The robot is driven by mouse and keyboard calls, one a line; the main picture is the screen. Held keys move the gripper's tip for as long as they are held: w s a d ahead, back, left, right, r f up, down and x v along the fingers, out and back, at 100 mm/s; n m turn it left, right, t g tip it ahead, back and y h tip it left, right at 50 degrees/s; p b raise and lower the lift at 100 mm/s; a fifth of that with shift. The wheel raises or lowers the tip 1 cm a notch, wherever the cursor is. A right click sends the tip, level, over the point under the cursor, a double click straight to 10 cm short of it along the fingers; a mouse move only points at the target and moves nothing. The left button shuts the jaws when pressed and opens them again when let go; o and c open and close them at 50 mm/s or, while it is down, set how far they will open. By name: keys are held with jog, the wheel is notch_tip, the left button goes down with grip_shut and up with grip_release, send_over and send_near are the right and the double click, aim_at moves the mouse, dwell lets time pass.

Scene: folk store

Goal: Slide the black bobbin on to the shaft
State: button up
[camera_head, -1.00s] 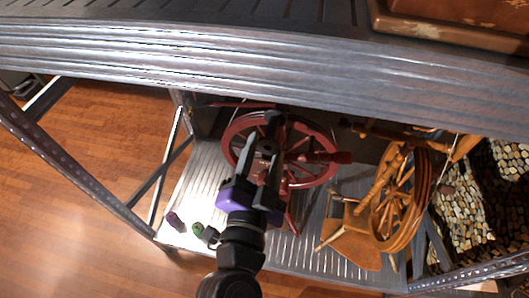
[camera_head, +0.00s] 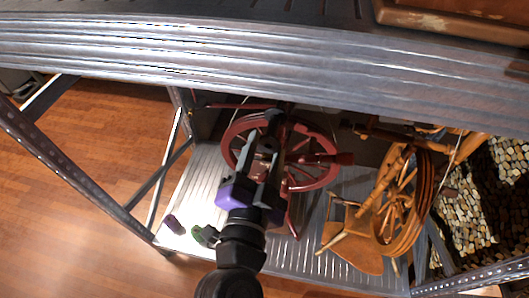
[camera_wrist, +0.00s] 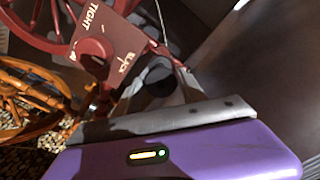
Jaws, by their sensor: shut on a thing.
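My gripper (camera_head: 265,143) reaches into the shelf bay, shut on the black bobbin (camera_head: 274,118), which shows dark at the fingertips in front of the red spinning wheel (camera_head: 232,140). In the wrist view a dark round end of the bobbin (camera_wrist: 160,78) shows beyond the grey finger bar and purple gripper body.
An orange wooden spinning wheel (camera_head: 425,205) stands at right, with stacked logs (camera_head: 490,190) beyond. The upper metal shelf (camera_head: 250,65) hangs over the bay; a metal post (camera_head: 75,165) stands left.

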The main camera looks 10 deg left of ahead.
aim_at(274, 118)
jog(key=shift+w+d+b, duration=0.15)
jog(key=shift+w+b, duration=1.6)
jog(key=shift+w, duration=3.15)
jog(key=o, duration=1)
jog(key=shift+s, duration=0.15)
jog(key=s+b, duration=0.1)
jog(key=s, duration=0.6)
jog(key=shift+s+b, duration=0.25)
jog(key=shift+b, duration=0.05)
